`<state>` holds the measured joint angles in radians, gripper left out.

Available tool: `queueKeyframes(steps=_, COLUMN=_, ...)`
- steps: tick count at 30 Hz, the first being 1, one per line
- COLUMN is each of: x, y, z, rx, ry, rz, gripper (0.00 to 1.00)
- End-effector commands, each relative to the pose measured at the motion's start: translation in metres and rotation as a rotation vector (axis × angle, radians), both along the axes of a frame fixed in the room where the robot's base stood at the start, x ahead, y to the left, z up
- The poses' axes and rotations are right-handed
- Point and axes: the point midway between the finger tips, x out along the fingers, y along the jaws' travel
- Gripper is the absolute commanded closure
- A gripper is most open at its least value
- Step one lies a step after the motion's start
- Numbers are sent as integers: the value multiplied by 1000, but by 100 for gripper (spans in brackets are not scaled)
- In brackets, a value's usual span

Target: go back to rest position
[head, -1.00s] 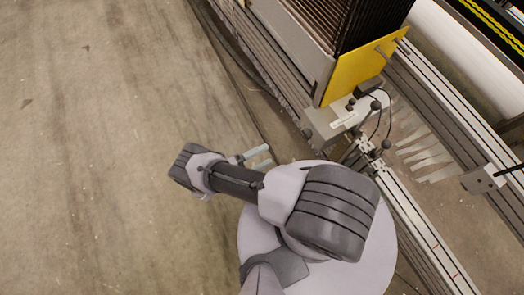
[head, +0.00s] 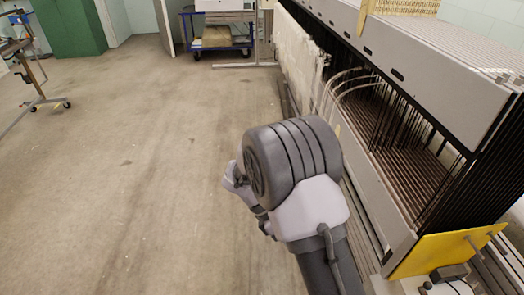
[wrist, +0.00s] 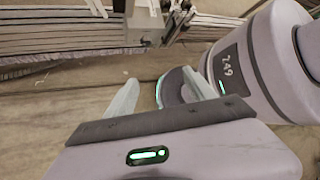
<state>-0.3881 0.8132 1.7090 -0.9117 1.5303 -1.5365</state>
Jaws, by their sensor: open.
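My gripper (wrist: 160,80) shows in the wrist view with its two pale fingers apart and nothing between them that I can see as held. One of my own arm links lies behind the fingers. Rails of a frame (wrist: 60,35) cross the top of the wrist view.
Open concrete floor (head: 120,180) lies to the left of my arm. A blue cart (head: 217,40) stands at the back, with a green cabinet (head: 72,28) at the far left. A wheeled stand (head: 36,85) is at the left edge. Pale tubes (head: 340,85) curve out from the machine.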

Motion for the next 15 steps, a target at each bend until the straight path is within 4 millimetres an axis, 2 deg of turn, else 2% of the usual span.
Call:
queueKeyframes(steps=1, x=-5, y=-3, z=38, rx=48, ry=-140, rz=-152, gripper=37)
queueKeyframes(steps=3, x=-20, y=-6, z=85, rx=114, ry=-344, rz=-414, gripper=37)
queueKeyframes(steps=6, x=-48, y=-8, z=142, rx=217, ry=-604, rz=-809, gripper=37)
queueKeyframes(steps=10, x=-92, y=-8, z=195, rx=365, ry=-869, rz=-1350, gripper=37)
queueKeyframes(steps=12, x=-112, y=-6, z=212, rx=447, ry=-959, rz=-1615, gripper=37)
queueKeyframes(steps=15, x=-131, y=-3, z=226, rx=549, ry=-1025, rz=-1907, gripper=37)
